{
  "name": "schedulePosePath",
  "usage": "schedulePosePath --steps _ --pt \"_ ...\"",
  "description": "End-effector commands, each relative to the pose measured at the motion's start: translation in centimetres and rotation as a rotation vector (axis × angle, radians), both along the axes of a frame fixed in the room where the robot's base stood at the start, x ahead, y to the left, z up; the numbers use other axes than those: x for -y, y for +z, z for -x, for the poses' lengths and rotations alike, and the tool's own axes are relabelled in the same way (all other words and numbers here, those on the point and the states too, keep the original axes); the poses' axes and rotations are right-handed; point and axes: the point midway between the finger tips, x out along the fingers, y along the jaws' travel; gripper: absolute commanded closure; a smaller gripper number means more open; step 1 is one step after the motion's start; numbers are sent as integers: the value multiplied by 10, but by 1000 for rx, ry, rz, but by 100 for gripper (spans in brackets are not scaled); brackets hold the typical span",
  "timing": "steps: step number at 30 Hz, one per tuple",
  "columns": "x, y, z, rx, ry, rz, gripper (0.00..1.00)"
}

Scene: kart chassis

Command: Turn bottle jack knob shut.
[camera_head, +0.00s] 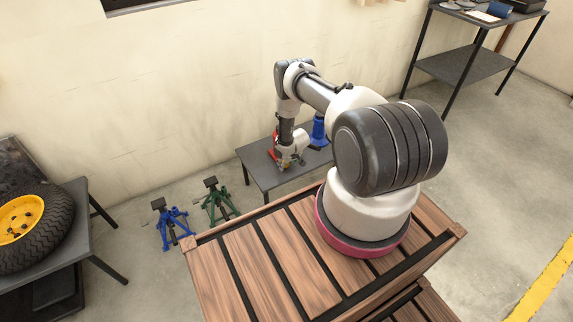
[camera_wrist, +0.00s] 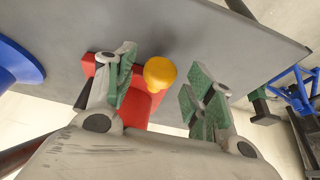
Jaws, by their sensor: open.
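A red bottle jack (camera_wrist: 137,107) with a yellow knob (camera_wrist: 159,73) stands on a small grey table (camera_wrist: 215,45), seen in the wrist view. My gripper (camera_wrist: 163,88) is open. Its green-padded fingers are on either side of the knob, with a gap showing on both sides, wider on the right. I cannot tell the knob's depth relative to the fingertips. In the head view my gripper (camera_head: 287,163) is low over the table, and part of the red jack (camera_head: 274,145) shows behind it. The knob is not clear there.
A blue jack (camera_head: 319,131) stands on the same table, right of the red one. A blue jack stand (camera_head: 170,222) and a green one (camera_head: 218,202) are on the floor left. A tyre (camera_head: 35,218) lies on a table at far left.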

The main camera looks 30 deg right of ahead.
Motion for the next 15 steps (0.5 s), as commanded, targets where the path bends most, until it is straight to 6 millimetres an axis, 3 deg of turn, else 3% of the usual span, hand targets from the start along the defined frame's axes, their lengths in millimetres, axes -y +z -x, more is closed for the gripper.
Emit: schedulePosePath --steps 11,15 --pt "0 -9 -4 1 1 0 46" --pt "0 -9 -4 1 1 0 70"
